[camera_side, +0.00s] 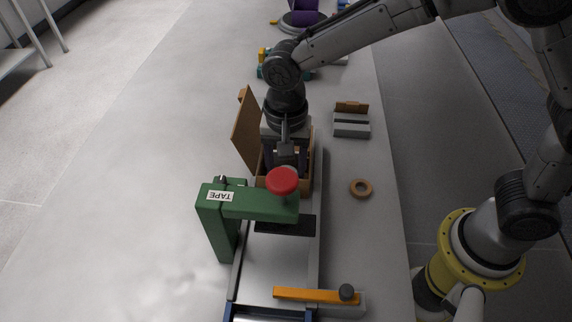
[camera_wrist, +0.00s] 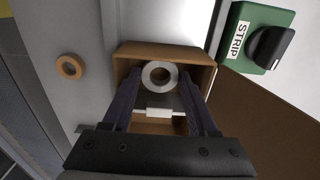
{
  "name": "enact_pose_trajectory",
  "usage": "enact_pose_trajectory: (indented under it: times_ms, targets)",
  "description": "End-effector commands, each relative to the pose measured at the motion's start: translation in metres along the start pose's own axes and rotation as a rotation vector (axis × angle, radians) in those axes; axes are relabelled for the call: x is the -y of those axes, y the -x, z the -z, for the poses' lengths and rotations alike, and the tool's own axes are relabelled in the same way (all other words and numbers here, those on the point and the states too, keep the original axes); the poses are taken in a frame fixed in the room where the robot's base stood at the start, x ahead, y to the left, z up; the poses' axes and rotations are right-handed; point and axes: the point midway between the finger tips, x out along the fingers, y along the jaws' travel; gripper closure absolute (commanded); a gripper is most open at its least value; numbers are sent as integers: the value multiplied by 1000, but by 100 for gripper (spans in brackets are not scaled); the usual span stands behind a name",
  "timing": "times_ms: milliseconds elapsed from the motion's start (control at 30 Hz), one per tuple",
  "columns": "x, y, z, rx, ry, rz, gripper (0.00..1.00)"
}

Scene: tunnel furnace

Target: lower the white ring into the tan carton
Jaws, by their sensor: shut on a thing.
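The tan carton (camera_side: 306,182) stands open on the conveyor strip, its brown lid flap (camera_side: 246,132) raised on the left; its wall also shows in the wrist view (camera_wrist: 165,50). My gripper (camera_side: 286,160) points down into the carton's opening. In the wrist view its two purple fingers stand on either side of the white ring (camera_wrist: 147,76), shut on it near their tips. The ring is within the carton's outline there, but its height above the carton floor is hard to tell. A small white block (camera_wrist: 160,112) shows below the ring. In the side view the ring is mostly hidden.
A green tape unit (camera_side: 228,205) with a red knob (camera_side: 283,180) overhangs the line just in front of the carton. An orange bar (camera_side: 315,296) crosses the near end. A tan ring (camera_side: 361,188) and a grey block (camera_side: 351,124) lie on the right, with bare table around them.

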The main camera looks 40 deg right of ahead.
Motion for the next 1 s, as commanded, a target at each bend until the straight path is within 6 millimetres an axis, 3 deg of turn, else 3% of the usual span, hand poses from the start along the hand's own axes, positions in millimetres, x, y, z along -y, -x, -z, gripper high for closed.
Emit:
enact_pose_trajectory:
  times_ms: [767,800,933,1000]
  targets:
    - [0,-6,0,0,0,-1,72]
    - [0,-6,0,0,0,-1,34]
    - [0,-6,0,0,0,-1,10]
    - [0,-6,0,0,0,-1,6]
